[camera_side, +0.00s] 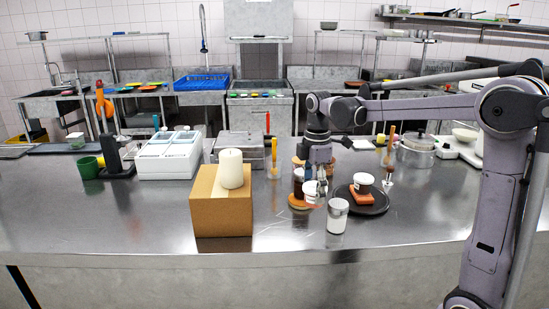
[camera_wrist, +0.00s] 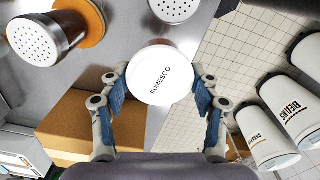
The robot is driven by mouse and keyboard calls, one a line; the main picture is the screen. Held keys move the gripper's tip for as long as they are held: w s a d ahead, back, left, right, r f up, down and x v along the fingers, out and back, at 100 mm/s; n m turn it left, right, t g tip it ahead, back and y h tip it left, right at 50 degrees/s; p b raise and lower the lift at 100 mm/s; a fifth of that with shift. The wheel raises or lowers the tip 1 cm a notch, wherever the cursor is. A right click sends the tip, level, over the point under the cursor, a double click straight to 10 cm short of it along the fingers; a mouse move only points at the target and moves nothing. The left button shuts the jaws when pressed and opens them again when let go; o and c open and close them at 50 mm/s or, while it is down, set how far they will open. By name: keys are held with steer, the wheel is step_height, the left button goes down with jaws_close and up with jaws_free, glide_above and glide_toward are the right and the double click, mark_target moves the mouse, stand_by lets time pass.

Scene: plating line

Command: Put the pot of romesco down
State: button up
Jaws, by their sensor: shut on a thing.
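The pot of romesco (camera_wrist: 160,76) has a round white lid with ROMESCO printed on it, shown in the wrist view between the blue-padded fingers of my gripper (camera_wrist: 161,100). The fingers are shut on the pot from both sides. In the side view my gripper (camera_side: 319,183) points down over the counter, and the pot (camera_side: 310,190) shows as a small white shape with some red at its lower part. I cannot tell whether its base touches the counter. Its sides are mostly hidden under the lid in the wrist view.
A dark jar (camera_side: 298,184) stands on a wooden coaster (camera_side: 299,205) just left of the pot. A shaker (camera_side: 337,217) stands in front. A cardboard box (camera_side: 222,215) bears a candle (camera_side: 231,168). The front counter is clear.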

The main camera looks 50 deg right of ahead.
steer(key=shift+s+d+r+n, duration=0.25)
steer(key=shift+d+r+n, duration=0.15)
steer(key=shift+d+n, duration=0.35)
steer(key=shift+s+d+r+n, duration=0.2)
steer(key=shift+d+r+n, duration=0.2)
steer(key=shift+d+n, duration=0.3)
steer(key=w+a+f, duration=0.2)
steer(key=a, duration=0.1)
steer(key=w+a+f, duration=0.2)
steer(key=w+a, duration=0.1)
steer(key=w+a+f, duration=0.2)
steer(key=a+f, duration=0.1)
steer(key=shift+w, duration=0.15)
steer(key=shift+f, duration=1.8)
steer(key=shift+f, duration=0.2)
steer(key=o, duration=1.2)
steer(key=shift+r, duration=0.1)
